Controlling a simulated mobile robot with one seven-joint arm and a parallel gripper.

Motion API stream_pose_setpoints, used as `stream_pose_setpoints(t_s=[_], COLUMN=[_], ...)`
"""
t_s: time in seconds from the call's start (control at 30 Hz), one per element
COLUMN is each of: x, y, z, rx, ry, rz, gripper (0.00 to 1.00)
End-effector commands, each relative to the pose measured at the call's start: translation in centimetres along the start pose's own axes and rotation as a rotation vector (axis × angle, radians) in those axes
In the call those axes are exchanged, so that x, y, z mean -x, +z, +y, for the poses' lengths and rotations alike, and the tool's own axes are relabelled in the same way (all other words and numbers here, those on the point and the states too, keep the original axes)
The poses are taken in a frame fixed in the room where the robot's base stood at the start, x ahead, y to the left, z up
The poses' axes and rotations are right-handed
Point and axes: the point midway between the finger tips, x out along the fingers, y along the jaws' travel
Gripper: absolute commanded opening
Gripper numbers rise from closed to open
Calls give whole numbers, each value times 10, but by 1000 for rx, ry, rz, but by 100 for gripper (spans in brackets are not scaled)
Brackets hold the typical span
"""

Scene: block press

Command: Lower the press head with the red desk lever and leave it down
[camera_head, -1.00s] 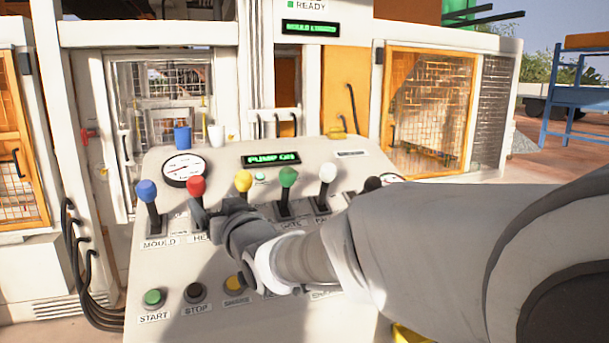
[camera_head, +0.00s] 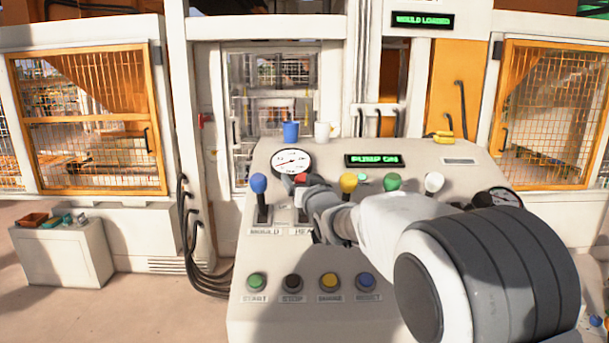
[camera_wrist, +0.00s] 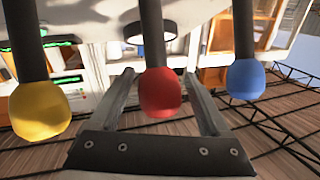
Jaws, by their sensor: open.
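The red lever knob (camera_head: 301,177) stands on the grey desk between the blue and yellow levers, above a label that is partly hidden. My gripper (camera_head: 308,187) is at this knob and covers most of its lever. In the wrist view, which is upside down, the red knob (camera_wrist: 160,93) lies between the two open fingers of my gripper (camera_wrist: 159,82), with space visible on both sides. The press head itself cannot be made out.
A blue lever (camera_head: 259,184) stands left of the red one; yellow (camera_head: 348,183), green (camera_head: 393,183) and white (camera_head: 434,183) levers stand right. A gauge (camera_head: 291,162), a blue cup (camera_head: 290,131) and a white cup (camera_head: 322,131) are behind. Several buttons line the front.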

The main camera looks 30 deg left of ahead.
Motion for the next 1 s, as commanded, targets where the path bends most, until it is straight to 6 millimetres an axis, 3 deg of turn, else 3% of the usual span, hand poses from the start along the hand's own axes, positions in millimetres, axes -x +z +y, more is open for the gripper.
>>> stream_pose_setpoints(t_s=[0.47, 0.57, 0.9, 0.93, 1.0], x=[-12, -12, -12, -12, -12], y=[0, 0, 0, 0, 0], z=[0, 0, 0, 0, 0], rx=[0, 0, 0, 0, 0], ry=[0, 0, 0, 0, 0], rz=[0, 0, 0, 0, 0], gripper=[80, 66, 5, 0, 0])
